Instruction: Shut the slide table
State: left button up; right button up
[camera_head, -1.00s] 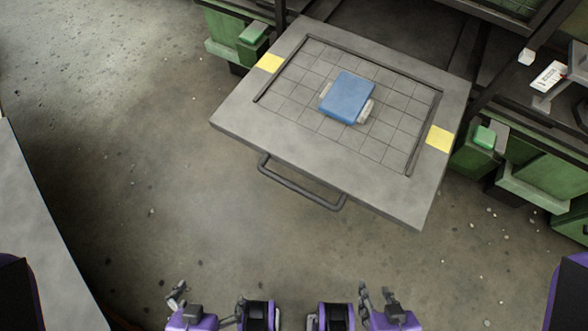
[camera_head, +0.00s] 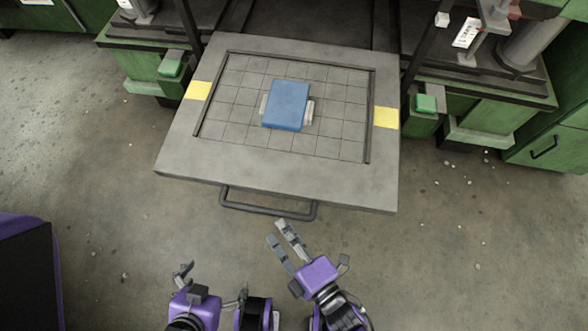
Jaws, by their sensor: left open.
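The slide table (camera_head: 235,165) is a grey plate pulled out from the machine, with a gridded middle and two yellow patches on its sides. A blue block (camera_head: 286,105) with pale side pieces sits on the grid. A dark bar handle (camera_head: 262,211) is on the plate's front edge. My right gripper (camera_head: 282,236) points up at the handle's right part, just short of it. Its fingers are apart with nothing between them. My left gripper (camera_head: 183,272) is open and empty, lower left of the handle, over the floor.
Green cabinets with green buttons flank the plate, one button on the left (camera_head: 171,64) and one on the right (camera_head: 426,103). The dark bay (camera_head: 330,20) behind the plate looks clear. The floor (camera_head: 460,260) at the lower right is free.

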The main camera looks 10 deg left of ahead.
aim_at(266, 209)
jog(key=shift+n, duration=0.3)
jog(key=x, duration=0.8)
jog(key=shift+s+a+r, duration=0.15)
jog(key=shift+a+r, duration=0.05)
jog(key=shift+c, duration=0.2)
grip_shut()
